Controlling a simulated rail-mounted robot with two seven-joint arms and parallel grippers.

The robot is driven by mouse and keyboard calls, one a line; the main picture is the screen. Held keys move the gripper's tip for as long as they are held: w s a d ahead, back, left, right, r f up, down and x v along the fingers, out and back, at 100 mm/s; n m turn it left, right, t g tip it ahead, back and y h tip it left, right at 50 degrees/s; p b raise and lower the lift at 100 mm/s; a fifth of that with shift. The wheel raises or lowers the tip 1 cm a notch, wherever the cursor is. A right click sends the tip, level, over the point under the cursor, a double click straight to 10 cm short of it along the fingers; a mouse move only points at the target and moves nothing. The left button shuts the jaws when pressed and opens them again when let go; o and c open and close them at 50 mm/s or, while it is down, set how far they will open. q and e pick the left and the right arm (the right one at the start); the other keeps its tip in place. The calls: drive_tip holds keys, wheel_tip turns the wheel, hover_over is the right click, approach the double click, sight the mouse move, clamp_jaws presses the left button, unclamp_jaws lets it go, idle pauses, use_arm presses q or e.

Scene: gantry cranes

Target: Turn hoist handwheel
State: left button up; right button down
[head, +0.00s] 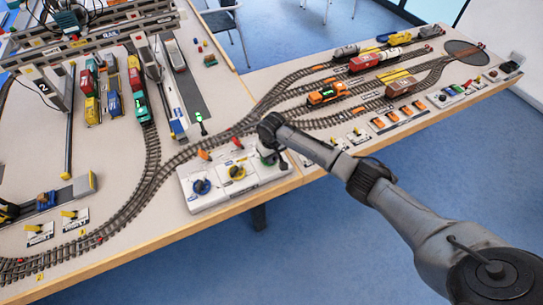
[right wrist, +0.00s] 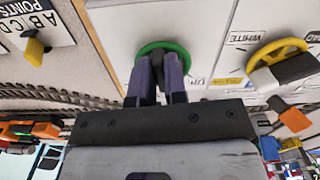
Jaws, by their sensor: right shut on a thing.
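A white control panel (head: 212,194) sits at the table's front edge. It carries a blue handwheel (head: 201,187), a yellow handwheel (head: 237,172) and a green handwheel (right wrist: 177,45). My right gripper (head: 268,154) is at the right end of the panel. In the right wrist view, my right gripper (right wrist: 160,68) is shut on the green handwheel, its fingers at the near part of the rim and over the hub. The yellow handwheel (right wrist: 270,48) stands apart to the right there. In the head view the arm mostly hides the green handwheel. My left gripper is not seen.
Orange levers (head: 204,154) stand behind the wheels. Tracks with an orange locomotive (head: 326,94) and wagons run behind my right arm. Gantry cranes (head: 96,46) stand at the upper left. Yellow point levers (head: 69,214) lie left of the panel.

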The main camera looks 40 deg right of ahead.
drive_tip(key=shift+d+r+n+p, duration=0.1)
drive_tip(key=shift+r+n+p, duration=0.1)
drive_tip(key=shift+n+p, duration=0.7)
drive_tip(key=shift+d+n+p, duration=0.15)
drive_tip(key=shift+n+p, duration=0.85)
drive_tip(key=shift+n, duration=0.1)
drive_tip(key=n, duration=0.1)
drive_tip(key=n+p, duration=0.1)
drive_tip(key=shift+d+f+n, duration=0.15)
drive_tip(key=shift+d+n, duration=0.05)
drive_tip(key=shift+n, duration=0.2)
drive_tip(key=shift+w+d+n, duration=0.1)
drive_tip(key=shift+w+n, duration=0.05)
drive_tip(key=shift+n, duration=0.65)
drive_tip(key=c, duration=1.2)
unclamp_jaws()
drive_tip(key=shift+o, duration=0.2)
